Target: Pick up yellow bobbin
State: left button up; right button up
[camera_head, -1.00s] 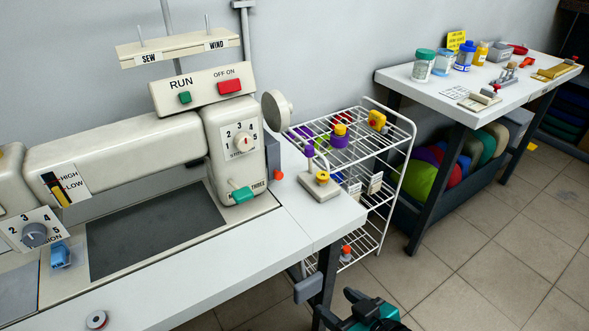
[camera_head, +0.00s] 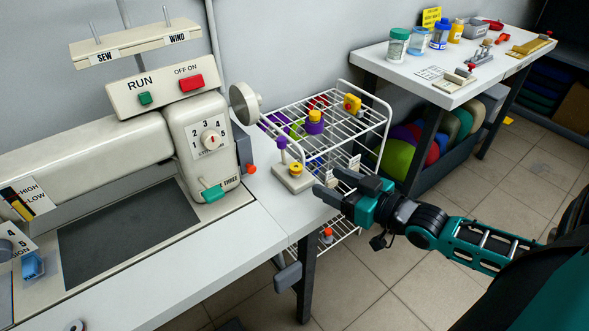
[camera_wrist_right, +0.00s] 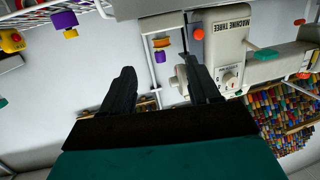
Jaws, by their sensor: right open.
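The yellow bobbin (camera_head: 296,168) sits on a small white stand (camera_head: 293,181) at the right end of the sewing table. A purple-topped post rises beside it. In the right wrist view a yellow-orange piece that looks like the bobbin (camera_wrist_right: 161,43) shows beyond the fingers, between their lines, with a purple knob by it. My right gripper (camera_head: 328,183) is open and empty. It points left toward the stand, a short way to its right, and is apart from the bobbin. My left gripper is not in view.
A white wire rack (camera_head: 372,120) stands behind the gripper, holding a purple spool with a yellow top (camera_head: 315,116) and a yellow box with a red button (camera_head: 352,104). The sewing machine (camera_head: 200,140) stands left of the stand. A second table (camera_head: 455,92) is at the back right.

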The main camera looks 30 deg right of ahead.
aim_at(294, 165)
jog(key=shift+b+x, duration=0.85)
jog(key=shift+x, duration=3.6)
jog(key=shift+s+a+r, duration=0.1)
jog(key=shift+a+r, duration=0.05)
jog(key=shift+r, duration=0.05)
jog(key=c, duration=1.1)
